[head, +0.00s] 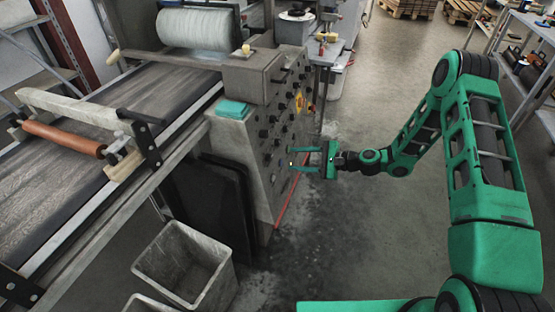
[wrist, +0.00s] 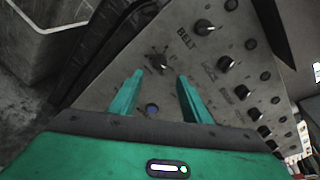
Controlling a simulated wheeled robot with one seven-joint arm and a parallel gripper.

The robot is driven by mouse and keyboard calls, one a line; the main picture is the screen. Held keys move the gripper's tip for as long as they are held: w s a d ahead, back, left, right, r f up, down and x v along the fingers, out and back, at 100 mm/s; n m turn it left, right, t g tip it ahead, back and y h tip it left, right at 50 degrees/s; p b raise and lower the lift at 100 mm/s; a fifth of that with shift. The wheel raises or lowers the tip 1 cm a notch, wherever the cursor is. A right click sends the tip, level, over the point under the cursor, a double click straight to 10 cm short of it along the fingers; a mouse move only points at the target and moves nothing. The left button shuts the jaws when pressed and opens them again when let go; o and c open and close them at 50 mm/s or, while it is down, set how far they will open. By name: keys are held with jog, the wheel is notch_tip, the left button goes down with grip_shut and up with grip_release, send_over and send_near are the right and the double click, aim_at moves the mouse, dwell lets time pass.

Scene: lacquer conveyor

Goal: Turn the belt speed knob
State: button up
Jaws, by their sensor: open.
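The grey control panel (head: 262,165) on the machine's side carries rows of dark knobs. In the wrist view, a black knob (wrist: 203,27) sits beside the printed word BELT (wrist: 186,38), above and to the right of my fingers. Another dark knob (wrist: 157,65) shows between and just beyond my fingertips, with a blue round button (wrist: 152,109) lower between the fingers. My gripper (head: 292,158) is open and empty, its green fingers (wrist: 160,76) pointing at the panel. I cannot tell the exact gap to the panel. Small labels are blurred.
The conveyor belt (head: 62,165) with a red-brown roller (head: 62,138) lies left. A grey bin (head: 183,262) stands below it. A teal block (head: 231,109) rests on the machine ledge. Shelving (head: 535,60) stands far right. Floor between the panel and my arm is free.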

aim_at(269, 158)
jog(key=x, duration=0.8)
jog(key=shift+w+a, duration=0.1)
jog(key=shift+c, duration=0.3)
jog(key=c, duration=1)
